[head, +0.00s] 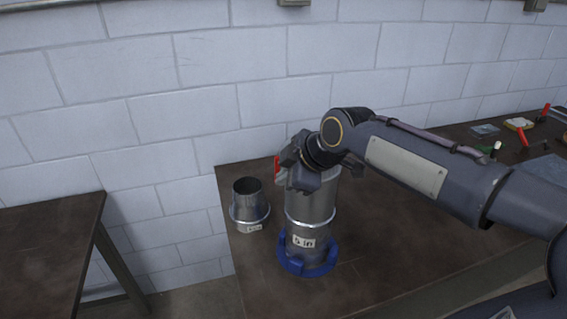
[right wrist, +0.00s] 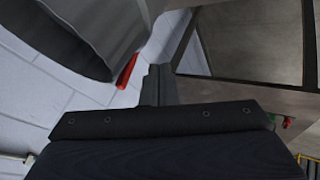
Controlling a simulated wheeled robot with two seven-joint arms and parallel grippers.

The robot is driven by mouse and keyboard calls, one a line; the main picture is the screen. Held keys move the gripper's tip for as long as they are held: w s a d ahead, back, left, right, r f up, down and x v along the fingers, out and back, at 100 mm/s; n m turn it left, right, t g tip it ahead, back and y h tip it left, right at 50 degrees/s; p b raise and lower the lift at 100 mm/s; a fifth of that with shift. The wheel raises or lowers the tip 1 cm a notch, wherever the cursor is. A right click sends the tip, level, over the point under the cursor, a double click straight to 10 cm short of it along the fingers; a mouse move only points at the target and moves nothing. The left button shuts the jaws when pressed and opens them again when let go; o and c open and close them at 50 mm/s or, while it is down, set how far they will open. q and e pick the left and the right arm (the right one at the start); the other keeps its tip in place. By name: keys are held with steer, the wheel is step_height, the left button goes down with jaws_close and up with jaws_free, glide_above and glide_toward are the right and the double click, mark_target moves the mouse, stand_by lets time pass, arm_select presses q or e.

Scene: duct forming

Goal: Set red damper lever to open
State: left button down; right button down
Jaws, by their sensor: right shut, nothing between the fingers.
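A grey metal duct (head: 311,208) with a "5 in" label stands upright in a blue ring holder (head: 307,263) on the brown table. A red damper lever (head: 278,168) shows at the upper left of the duct, partly hidden behind my right gripper (head: 298,178). That gripper is shut and empty, close to the top of the duct. In the right wrist view the red lever (right wrist: 127,70) sticks out below the duct's edge (right wrist: 100,40), left of the closed fingers (right wrist: 155,85), with a small gap visible. My left gripper is out of view.
A shorter flanged metal duct piece (head: 248,203) stands left of the tall duct near the table's left edge. Red-handled tools (head: 522,136) and small items lie at the far right. A block wall rises behind; another table (head: 50,250) stands at left.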

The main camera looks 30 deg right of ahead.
mark_target(278, 168)
steer(key=shift+w+d+r, duration=0.1)
steer(key=shift+w+d, duration=0.15)
steer(key=shift+w, duration=0.3)
steer(key=shift+w+d+r, duration=0.1)
steer(key=shift+w+d, duration=0.15)
steer(key=shift+w, duration=0.3)
steer(key=shift+w+d+b, duration=0.3)
steer(key=shift+w, duration=0.35)
steer(key=shift+w+d+r, duration=0.15)
steer(key=shift+w+r, duration=0.15)
steer(key=shift+r, duration=0.05)
steer(key=shift+r, duration=0.15)
